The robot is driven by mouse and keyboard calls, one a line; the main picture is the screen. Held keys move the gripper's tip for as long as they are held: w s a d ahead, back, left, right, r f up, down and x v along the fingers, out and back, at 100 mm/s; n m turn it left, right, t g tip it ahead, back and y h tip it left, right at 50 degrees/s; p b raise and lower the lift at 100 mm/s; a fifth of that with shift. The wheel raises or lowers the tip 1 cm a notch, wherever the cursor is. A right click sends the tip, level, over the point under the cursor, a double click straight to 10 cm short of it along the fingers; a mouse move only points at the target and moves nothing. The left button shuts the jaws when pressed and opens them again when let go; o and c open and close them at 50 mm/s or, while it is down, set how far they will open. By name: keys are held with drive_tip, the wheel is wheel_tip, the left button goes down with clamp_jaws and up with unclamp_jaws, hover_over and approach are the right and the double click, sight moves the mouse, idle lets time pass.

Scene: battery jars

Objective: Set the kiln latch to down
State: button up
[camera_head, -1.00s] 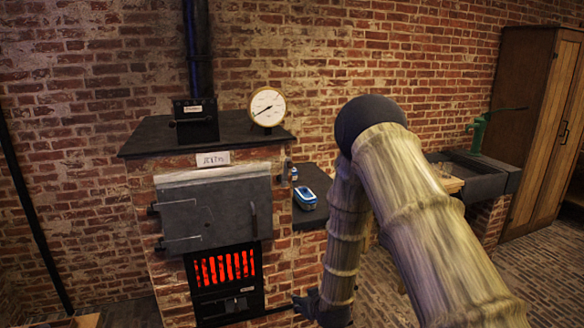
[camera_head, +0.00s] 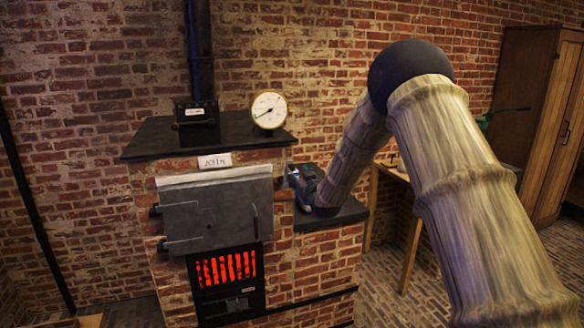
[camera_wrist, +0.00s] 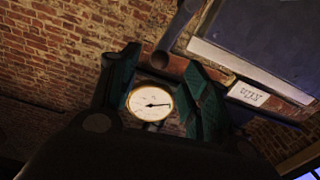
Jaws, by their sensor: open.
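The kiln (camera_head: 215,215) is a brick body with a grey metal door and a small sign above it. A dark grey bar beside the door, apparently the kiln latch (camera_wrist: 178,32), shows at the top of the wrist view, slanted in that rolled picture. My gripper (camera_head: 303,180) is beside the kiln's right front corner, above the dark side shelf, and largely hides the latch in the head view. In the wrist view my gripper (camera_wrist: 163,62) has its green fingers apart, with nothing held. The bar's lower end appears near the fingertips; contact cannot be told.
A round gauge (camera_head: 269,109) stands on the kiln top and shows between the fingers in the wrist view (camera_wrist: 151,103). The dark side shelf (camera_head: 345,213) lies below my gripper. A wooden cabinet (camera_head: 528,110) stands at the right. Floor before the kiln is clear.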

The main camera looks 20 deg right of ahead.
sight(293, 169)
drive_tip(key=shift+w+a+p, duration=0.15)
drive_tip(key=shift+w+p, duration=1.1)
drive_tip(key=shift+w, duration=2.3)
clamp_jaws()
